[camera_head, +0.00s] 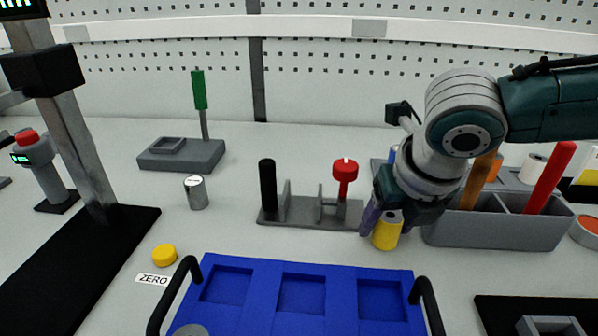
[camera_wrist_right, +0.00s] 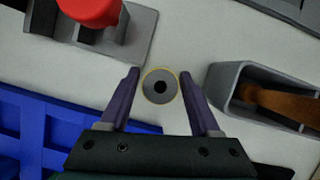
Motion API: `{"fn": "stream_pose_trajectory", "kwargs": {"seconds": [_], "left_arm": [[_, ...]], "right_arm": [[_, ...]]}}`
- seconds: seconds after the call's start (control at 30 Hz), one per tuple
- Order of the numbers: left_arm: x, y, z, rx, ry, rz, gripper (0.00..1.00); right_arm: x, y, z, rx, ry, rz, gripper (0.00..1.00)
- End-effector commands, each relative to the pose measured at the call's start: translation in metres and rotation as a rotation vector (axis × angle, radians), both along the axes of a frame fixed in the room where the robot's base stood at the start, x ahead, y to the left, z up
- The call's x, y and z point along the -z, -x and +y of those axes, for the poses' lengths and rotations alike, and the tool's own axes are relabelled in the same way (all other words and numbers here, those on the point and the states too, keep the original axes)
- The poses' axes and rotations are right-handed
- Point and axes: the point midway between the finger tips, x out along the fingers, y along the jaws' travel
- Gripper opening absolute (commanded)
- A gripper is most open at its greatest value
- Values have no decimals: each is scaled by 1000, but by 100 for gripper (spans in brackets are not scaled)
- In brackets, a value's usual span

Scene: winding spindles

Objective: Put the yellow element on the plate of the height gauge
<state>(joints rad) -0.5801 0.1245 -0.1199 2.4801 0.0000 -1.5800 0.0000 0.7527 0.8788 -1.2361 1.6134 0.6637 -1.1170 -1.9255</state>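The yellow element (camera_head: 386,236) is a small upright cylinder with a grey top and dark centre hole. It stands on the table below my right gripper (camera_head: 391,222). In the right wrist view its round top (camera_wrist_right: 160,86) is between the two purple fingers of the gripper (camera_wrist_right: 160,78), with a small gap on each side. The gripper is open. The height gauge stands at the far left, with a grey column (camera_head: 77,130), a dark head (camera_head: 42,70) and a flat black plate (camera_head: 60,265) that looks empty. My left gripper is not in view.
A blue tray (camera_head: 340,278) with black handles lies in front. A grey fixture (camera_head: 300,218) with black and red posts is left of the gripper; a grey bin (camera_head: 500,232) is right. A metal cylinder (camera_head: 195,193) and yellow button (camera_head: 164,255) stand near the gauge.

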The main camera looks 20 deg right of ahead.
Motion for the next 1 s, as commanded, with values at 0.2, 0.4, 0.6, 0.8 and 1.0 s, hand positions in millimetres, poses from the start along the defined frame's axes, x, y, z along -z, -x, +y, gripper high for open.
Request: {"fn": "stream_pose_trajectory", "kwargs": {"seconds": [0.2, 0.4, 0.6, 0.8, 1.0], "left_arm": [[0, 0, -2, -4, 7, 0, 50], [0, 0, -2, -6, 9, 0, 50], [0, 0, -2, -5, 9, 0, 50], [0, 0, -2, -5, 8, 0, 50], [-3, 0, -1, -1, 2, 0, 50]], "right_arm": [[0, 0, 0, 1, 0, 0, 38], [0, 0, 0, 1, 0, 0, 15], [0, 0, 0, 1, 0, 0, 0], [0, 0, 0, 1, 0, -1, 0], [-9, -1, 0, 1, -1, -1, 0]]}}
